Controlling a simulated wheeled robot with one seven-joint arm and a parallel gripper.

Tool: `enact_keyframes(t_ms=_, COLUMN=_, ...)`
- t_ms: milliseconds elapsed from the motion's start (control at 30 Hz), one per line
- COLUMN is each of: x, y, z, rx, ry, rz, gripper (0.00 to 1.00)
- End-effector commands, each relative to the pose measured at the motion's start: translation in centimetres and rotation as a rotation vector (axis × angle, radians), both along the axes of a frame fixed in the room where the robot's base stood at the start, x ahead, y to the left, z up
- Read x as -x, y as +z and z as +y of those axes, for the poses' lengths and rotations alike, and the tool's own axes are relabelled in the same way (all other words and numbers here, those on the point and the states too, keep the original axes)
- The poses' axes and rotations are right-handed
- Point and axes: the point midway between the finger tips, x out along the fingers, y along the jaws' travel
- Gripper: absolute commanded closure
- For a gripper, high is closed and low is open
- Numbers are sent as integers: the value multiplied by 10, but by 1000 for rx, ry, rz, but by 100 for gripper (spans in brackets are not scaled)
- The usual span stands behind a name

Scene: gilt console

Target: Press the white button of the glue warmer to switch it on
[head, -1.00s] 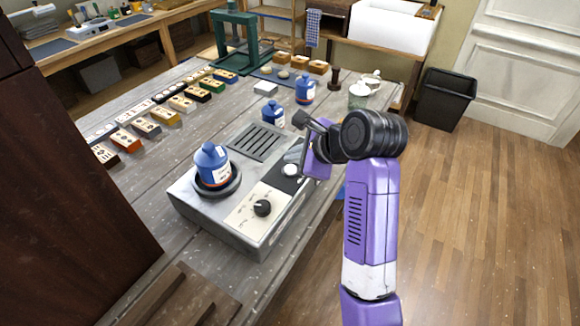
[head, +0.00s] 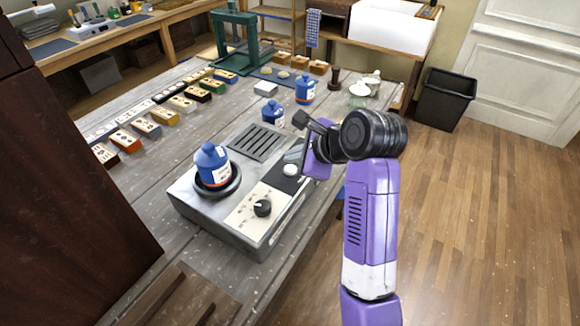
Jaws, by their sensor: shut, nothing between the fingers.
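The glue warmer (head: 190,204) is a grey metal box on the workbench, with a blue bottle (head: 212,166) standing in its round black ring. Its cream panel carries a black knob (head: 263,208). The white button (head: 290,170) sits on a dark panel at the right side of the warmer. My gripper (head: 301,150) is shut and empty, just above and behind the white button. Its fingers are partly hidden by my own wrist, and I cannot tell whether it touches the panel.
More blue bottles (head: 273,113) (head: 305,90) stand behind the warmer. Rows of coloured blocks (head: 147,128) lie at the left, and a green press (head: 235,40) stands at the back. A dark wooden panel (head: 70,180) fills the left side. A black bin (head: 446,98) stands on open floor at the right.

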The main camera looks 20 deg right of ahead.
Motion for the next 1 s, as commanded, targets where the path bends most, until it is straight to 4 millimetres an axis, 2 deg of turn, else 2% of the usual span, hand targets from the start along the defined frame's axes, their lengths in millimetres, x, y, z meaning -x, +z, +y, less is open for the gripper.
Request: enact_keyframes(t_ms=1000, x=0, y=-9, z=0, rx=0, ry=0, rz=0, gripper=100)
